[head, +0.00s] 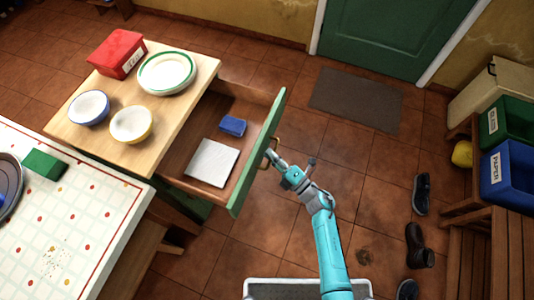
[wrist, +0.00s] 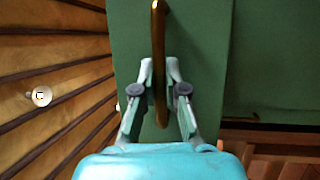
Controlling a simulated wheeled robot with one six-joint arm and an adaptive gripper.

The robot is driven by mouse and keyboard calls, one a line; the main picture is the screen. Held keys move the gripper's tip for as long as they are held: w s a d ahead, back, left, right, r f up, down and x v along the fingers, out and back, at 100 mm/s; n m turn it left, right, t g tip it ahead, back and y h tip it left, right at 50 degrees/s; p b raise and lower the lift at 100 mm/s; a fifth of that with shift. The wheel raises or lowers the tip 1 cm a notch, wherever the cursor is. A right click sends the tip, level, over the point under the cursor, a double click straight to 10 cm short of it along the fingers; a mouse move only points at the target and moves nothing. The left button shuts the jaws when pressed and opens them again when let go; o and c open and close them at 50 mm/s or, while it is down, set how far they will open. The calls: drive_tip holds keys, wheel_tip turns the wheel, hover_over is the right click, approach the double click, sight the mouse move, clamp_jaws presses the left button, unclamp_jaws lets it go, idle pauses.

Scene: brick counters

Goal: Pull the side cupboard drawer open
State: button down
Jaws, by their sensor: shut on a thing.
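The side cupboard drawer (head: 180,165) stands well out from under the wooden top in the head view, with its inside in plain sight. Its green front (head: 240,178) faces right and carries a brass handle (head: 268,158). My gripper (head: 275,158) is at this handle, with my arm reaching up from below. In the wrist view, the handle (wrist: 158,50) runs between the two fingers of my gripper (wrist: 160,75), which is shut on it. A white folded cloth (head: 212,162) and a blue block-like item (head: 232,126) lie in the drawer.
The cupboard top (head: 190,100) holds a red box (head: 117,54), plates (head: 166,72) and two bowls. A tiled table (head: 60,235) stands at lower left. Shoes (head: 421,194) lie on the floor at right, near a bench with bins. Floor right of the drawer is clear.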

drive_tip(key=shift+d+f, duration=0.1)
drive_tip(key=shift+d, duration=0.05)
drive_tip(key=c, duration=1.2)
unclamp_jaws()
drive_tip(key=v, duration=1.2)
